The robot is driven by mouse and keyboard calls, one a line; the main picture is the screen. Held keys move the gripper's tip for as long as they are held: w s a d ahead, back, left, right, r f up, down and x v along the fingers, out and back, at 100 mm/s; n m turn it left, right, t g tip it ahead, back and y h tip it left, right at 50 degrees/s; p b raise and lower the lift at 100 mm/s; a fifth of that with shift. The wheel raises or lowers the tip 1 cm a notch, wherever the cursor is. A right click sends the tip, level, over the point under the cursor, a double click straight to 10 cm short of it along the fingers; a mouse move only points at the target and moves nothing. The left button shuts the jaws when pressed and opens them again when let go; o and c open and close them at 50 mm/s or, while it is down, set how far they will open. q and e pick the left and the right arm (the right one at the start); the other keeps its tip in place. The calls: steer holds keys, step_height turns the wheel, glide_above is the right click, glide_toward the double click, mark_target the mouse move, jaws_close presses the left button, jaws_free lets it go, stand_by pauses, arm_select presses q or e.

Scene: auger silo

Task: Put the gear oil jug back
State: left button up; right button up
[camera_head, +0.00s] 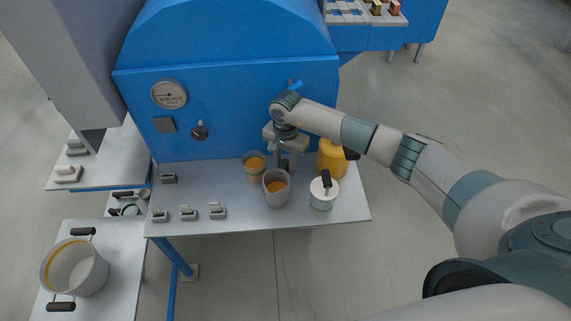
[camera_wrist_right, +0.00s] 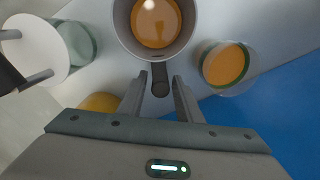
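A grey jug (camera_head: 277,199) holding orange liquid, which looks like the gear oil jug, stands upright on the grey shelf (camera_head: 225,178) under the blue machine. It also shows in the right wrist view (camera_wrist_right: 123,28), its dark handle (camera_wrist_right: 160,82) pointing toward my right gripper. My right gripper (camera_head: 285,168) is behind the jug in the head view. In the wrist view its two fingers (camera_wrist_right: 159,88) are spread, one on each side of the handle's end, with gaps visible. My left gripper is not in view.
A clear cup (camera_head: 254,176) of orange liquid stands beside the jug. A white-lidded glass jar (camera_head: 322,201) is to its right. Small grey clips line the shelf's left part. A white pot (camera_head: 85,275) stands lower left.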

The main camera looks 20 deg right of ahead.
steer(key=shift+r, duration=0.2)
stand_by(0.3)
steer(key=shift+r, duration=0.35)
step_height(320, 180, up, 10)
steer(key=b, duration=0.4)
steer(key=shift+r, duration=0.1)
steer(key=shift+r+b, duration=0.3)
steer(key=shift+r, duration=0.2)
steer(key=shift+s+f, duration=0.1)
